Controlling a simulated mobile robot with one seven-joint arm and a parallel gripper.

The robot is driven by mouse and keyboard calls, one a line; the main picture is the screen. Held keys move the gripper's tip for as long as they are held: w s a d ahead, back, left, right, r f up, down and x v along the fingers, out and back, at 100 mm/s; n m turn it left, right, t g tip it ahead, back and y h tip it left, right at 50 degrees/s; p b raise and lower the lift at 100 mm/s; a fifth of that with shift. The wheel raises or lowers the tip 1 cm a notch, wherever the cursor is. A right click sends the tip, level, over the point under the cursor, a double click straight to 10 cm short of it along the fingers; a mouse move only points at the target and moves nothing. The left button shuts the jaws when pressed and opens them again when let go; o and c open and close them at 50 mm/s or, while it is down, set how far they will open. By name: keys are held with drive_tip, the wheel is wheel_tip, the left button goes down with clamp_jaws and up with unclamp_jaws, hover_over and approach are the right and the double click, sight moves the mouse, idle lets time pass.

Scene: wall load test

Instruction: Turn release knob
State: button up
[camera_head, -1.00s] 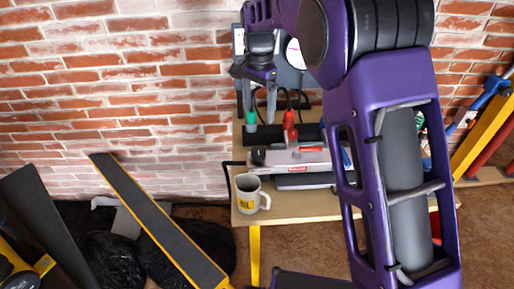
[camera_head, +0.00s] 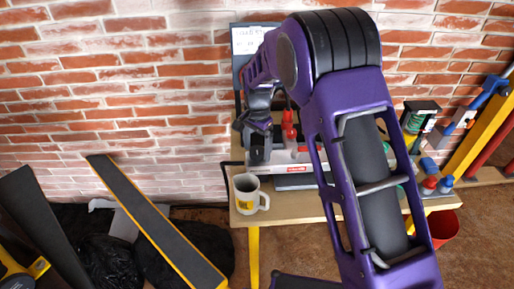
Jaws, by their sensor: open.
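My gripper (camera_head: 258,157) is open and points down at the left end of a low grey and silver device (camera_head: 306,156) on the workbench. The release knob cannot be made out now. A small black knob-like part on that end of the device, seen earlier, is hidden behind the gripper. I cannot tell whether the fingers touch it. A red handle (camera_head: 289,127) stands upright just right of the gripper. My forearm covers the device's right part.
A grey panel with a white written sheet (camera_head: 254,38) is behind. Screwdriver-like tools and a black-green container (camera_head: 419,116) are at right. A red bucket (camera_head: 444,229) is on the floor.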

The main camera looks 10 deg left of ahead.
drive_tip(key=shift+c, duration=0.3)
drive_tip(key=c, duration=1.3)
drive_tip(key=n, duration=0.4)
drive_tip(key=shift+n, duration=0.3)
drive_tip(key=n, duration=0.4)
drive_tip(key=shift+n+p, duration=0.3)
drive_tip(key=shift+p, duration=0.1)
drive_tip(key=n, duration=0.4)
drive_tip(key=shift+n+p, duration=0.45)
drive_tip(key=shift+n, duration=1.85)
